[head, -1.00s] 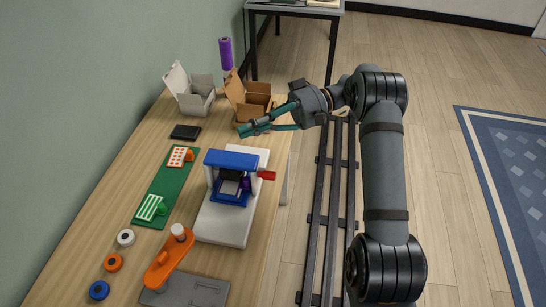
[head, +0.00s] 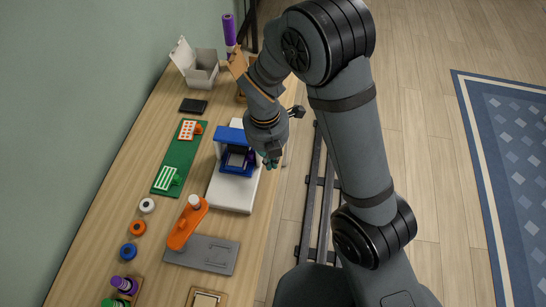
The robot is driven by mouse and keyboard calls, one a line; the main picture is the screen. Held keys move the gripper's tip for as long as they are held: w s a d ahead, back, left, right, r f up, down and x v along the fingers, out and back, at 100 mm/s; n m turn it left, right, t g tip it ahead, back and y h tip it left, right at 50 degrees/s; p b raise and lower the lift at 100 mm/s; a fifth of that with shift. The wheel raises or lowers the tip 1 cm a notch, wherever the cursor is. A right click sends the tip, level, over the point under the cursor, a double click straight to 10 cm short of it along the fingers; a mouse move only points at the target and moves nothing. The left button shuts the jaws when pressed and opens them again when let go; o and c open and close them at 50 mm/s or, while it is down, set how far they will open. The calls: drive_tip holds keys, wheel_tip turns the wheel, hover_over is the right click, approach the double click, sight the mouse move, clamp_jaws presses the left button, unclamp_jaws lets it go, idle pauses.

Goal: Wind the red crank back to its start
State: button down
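The blue frame device (head: 236,134) stands on a white base (head: 232,196) near the right edge of the workbench, with a dark blue part inside the frame. My gripper (head: 271,162) is at the right side of this device, pointing down, with its teal fingers partly showing. The red crank is not visible now; my gripper and wrist cover the side where it sticks out. I cannot tell whether the fingers touch the crank or whether they are open or shut.
An orange lever (head: 185,229) on a grey plate (head: 212,260) stands nearer. A green board (head: 176,163) and several coloured rolls lie to the left. A white box (head: 201,72) and cardboard box (head: 236,65) stand at the back.

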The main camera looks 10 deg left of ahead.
drive_tip(key=w+a+f+p, duration=0.1)
drive_tip(key=w+f+p, duration=0.1)
drive_tip(key=w+f, duration=0.4)
wheel_tip(320, 180, down, 2)
drive_tip(key=shift+a+f+n+y, duration=0.15)
drive_tip(key=shift+a+n+y, duration=0.15)
drive_tip(key=shift+n, duration=0.1)
drive_tip(key=shift+d, duration=0.1)
drive_tip(key=shift+w+r+p, duration=0.45)
drive_tip(key=shift+w+p, duration=0.15)
drive_tip(key=shift+p, duration=0.3)
